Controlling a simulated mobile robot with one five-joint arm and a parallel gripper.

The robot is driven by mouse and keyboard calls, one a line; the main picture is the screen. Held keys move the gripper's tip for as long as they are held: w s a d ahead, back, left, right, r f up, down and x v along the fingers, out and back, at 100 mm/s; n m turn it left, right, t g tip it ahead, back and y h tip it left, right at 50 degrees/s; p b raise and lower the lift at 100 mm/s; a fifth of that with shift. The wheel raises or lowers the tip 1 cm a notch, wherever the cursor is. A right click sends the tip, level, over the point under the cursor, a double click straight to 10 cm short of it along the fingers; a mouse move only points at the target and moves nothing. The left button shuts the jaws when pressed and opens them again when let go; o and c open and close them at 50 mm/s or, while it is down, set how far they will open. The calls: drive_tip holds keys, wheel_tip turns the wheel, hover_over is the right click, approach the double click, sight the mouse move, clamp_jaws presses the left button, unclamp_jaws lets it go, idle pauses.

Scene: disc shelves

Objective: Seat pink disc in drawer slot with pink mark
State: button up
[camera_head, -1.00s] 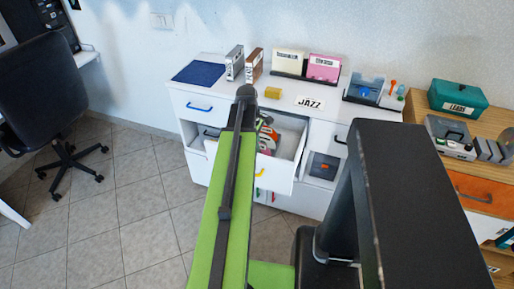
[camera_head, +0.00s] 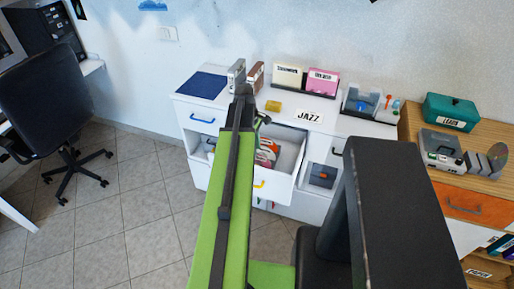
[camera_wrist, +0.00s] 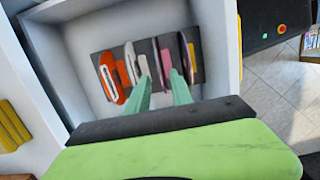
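In the wrist view, my gripper (camera_wrist: 160,77) points down into the open drawer (camera_wrist: 232,60). Its two green fingers are apart, with nothing seen clamped between them. A thin pink disc (camera_wrist: 165,58) stands edge-on in the dark rack (camera_wrist: 112,52) beyond the fingertips, in line with the gap. The fingers hide the lower parts of the discs, so I cannot tell how deep it sits or see a pink mark. In the head view, part of my gripper (camera_head: 262,121) shows above the drawer (camera_head: 270,186), mostly hidden by my arm.
An orange-red disc (camera_wrist: 110,78) and a pale disc (camera_wrist: 132,64) stand left of the pink one; a dark disc with yellow (camera_wrist: 188,52) stands right. The drawer walls are close around. The cabinet top holds boxes.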

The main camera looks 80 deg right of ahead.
wheel_tip(320, 180, up, 10)
drive_tip(key=w+p, duration=0.1)
drive_tip(key=p, duration=0.7)
drive_tip(key=shift+w+d, duration=0.15)
drive_tip(key=shift+w, duration=0.15)
drive_tip(key=shift+r, duration=0.1)
